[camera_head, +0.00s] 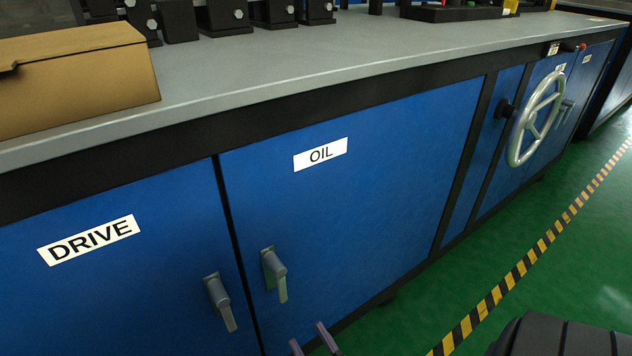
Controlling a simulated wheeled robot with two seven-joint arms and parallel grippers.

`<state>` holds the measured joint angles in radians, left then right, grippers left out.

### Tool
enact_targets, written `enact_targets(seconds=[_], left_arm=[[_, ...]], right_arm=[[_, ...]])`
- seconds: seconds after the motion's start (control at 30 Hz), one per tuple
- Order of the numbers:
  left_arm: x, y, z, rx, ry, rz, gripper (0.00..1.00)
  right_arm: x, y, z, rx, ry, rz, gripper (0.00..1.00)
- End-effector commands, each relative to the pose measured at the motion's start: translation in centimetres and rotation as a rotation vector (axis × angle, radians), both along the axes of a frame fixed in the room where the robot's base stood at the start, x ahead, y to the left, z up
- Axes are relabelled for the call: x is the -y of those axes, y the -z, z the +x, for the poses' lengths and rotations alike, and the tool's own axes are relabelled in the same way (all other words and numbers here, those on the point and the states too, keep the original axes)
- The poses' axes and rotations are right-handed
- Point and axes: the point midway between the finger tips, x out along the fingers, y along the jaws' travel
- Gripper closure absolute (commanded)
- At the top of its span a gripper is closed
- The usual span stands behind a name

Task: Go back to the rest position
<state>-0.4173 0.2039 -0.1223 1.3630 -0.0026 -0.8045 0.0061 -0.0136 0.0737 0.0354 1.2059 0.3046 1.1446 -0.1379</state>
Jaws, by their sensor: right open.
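My right gripper (312,342) shows only as two purple-grey fingertips at the bottom edge, a little right of the handles. The fingertips stand apart with nothing seen between them, so it is open and empty. The rest of this gripper is below the picture. My left gripper is not in view. A black ribbed shape at the bottom right corner appears to be part of my own arm.
A blue cabinet has a DRIVE door (100,290) and an OIL door (370,200), both shut, with grey handles. A handwheel (537,118) sticks out at right. Green floor (590,240) is clear beside a striped line.

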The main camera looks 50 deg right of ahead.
Motion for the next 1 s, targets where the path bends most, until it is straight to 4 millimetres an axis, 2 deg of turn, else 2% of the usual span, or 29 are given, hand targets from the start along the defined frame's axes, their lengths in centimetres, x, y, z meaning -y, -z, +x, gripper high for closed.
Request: enact_targets(seconds=[0.27,0.33,0.37,0.4,0.47,0.5,0.53,0.6,0.67,0.7,0.77,0.8,0.87,0.9,1.0], left_arm=[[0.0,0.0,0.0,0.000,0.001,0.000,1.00],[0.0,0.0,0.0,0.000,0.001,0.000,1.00],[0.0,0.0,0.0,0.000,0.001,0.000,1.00],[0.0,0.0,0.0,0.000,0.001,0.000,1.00],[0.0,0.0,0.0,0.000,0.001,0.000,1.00],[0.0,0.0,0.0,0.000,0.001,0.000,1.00],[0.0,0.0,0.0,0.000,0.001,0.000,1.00],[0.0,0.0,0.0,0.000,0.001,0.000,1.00],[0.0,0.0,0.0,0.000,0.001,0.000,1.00],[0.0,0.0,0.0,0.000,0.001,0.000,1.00],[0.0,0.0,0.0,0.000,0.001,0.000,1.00],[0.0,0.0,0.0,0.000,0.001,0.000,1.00],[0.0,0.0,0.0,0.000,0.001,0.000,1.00],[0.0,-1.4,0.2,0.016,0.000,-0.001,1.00],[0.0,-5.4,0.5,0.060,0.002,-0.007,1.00]], right_arm=[[-0.1,0.5,0.0,-0.031,-0.010,0.003,0.41],[-0.7,2.8,-0.1,-0.174,-0.058,0.017,0.41],[-1.2,4.5,-0.4,-0.279,-0.090,0.027,0.41],[-1.9,7.5,-1.4,-0.456,-0.139,0.039,0.41],[-3.1,12.4,-4.3,-0.765,-0.208,0.058,0.41],[-3.6,15.2,-6.9,-0.959,-0.242,0.063,0.41],[-3.9,16.8,-9.0,-1.092,-0.260,0.065,0.41],[-4.1,19.7,-14.0,-1.369,-0.283,0.063,0.41],[-4.0,21.1,-18.2,-1.578,-0.288,0.056,0.41],[-3.8,21.7,-20.9,-1.707,-0.285,0.050,0.41],[-3.3,21.9,-24.9,-1.891,-0.274,0.035,0.41],[-2.9,21.8,-27.4,-2.007,-0.261,0.021,0.41],[-2.3,21.2,-31.2,-2.179,-0.235,0.002,0.41],[-2.0,19.5,-32.0,-2.216,-0.224,-0.007,0.41],[-2.1,15.6,-31.4,-2.158,-0.230,-0.007,0.41]])
